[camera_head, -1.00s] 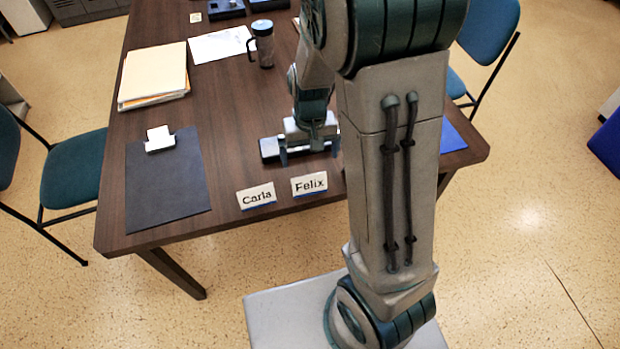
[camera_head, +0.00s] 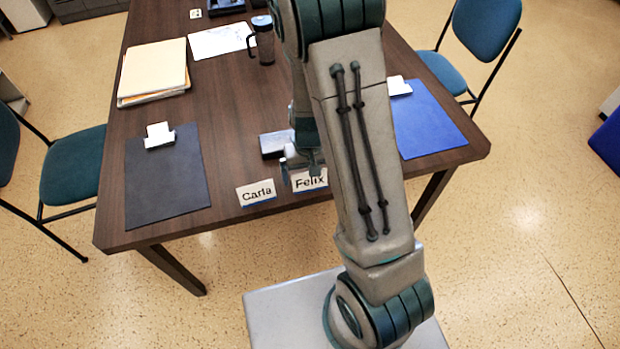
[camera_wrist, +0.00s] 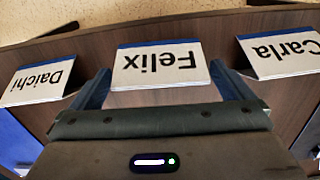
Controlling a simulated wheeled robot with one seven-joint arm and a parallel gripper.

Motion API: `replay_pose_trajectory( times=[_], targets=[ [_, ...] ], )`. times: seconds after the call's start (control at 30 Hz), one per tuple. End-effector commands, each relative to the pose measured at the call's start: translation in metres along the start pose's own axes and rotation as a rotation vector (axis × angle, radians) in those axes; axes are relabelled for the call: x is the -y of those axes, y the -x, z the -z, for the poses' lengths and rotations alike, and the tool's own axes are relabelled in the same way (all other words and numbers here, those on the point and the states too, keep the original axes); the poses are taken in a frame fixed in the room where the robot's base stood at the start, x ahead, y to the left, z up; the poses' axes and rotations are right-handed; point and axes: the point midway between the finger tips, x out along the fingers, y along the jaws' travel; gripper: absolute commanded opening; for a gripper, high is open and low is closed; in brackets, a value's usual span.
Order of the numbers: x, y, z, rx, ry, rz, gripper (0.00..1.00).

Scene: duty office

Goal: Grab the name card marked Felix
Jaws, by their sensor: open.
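The name card marked Felix (camera_head: 310,183) stands near the table's front edge, to the right of the Carla card (camera_head: 256,192). My gripper (camera_head: 301,172) is low over the table just behind the Felix card, and my arm partly covers the view there. In the wrist view the Felix card (camera_wrist: 160,64) appears upside down between the tips of my open gripper (camera_wrist: 160,72). One finger is near each end of the card. The fingers are not closed on it, and I cannot tell whether they touch it.
In the wrist view the Daichi card (camera_wrist: 40,79) is on the left and the Carla card (camera_wrist: 283,53) on the right, close to the fingers. A black clipboard (camera_head: 167,185) lies at left, a blue clipboard (camera_head: 430,122) at right. A mug (camera_head: 263,42) stands farther back.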

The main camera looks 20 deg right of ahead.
Motion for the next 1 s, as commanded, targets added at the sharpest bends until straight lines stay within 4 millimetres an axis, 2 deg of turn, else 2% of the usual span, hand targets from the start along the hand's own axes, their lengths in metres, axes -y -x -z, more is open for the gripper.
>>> replay_pose_trajectory(
  times=[0.1,0.13,0.23,0.27,0.67,0.87,0.97,1.0],
  targets=[
    [0.000,0.000,0.000,0.000,0.000,0.000,1.00],
    [0.000,0.000,0.000,0.000,0.000,0.000,0.94],
    [0.000,0.000,0.000,0.000,0.000,0.000,0.67],
    [0.000,0.000,0.000,0.000,0.000,0.000,0.65],
    [0.000,0.004,0.000,-0.002,0.000,0.000,0.64],
    [0.000,0.024,0.001,-0.004,0.001,0.000,0.64],
    [0.001,0.043,0.001,-0.006,0.002,0.001,0.64],
    [-0.007,0.047,-0.003,-0.004,-0.004,0.001,0.64]
  ],
)
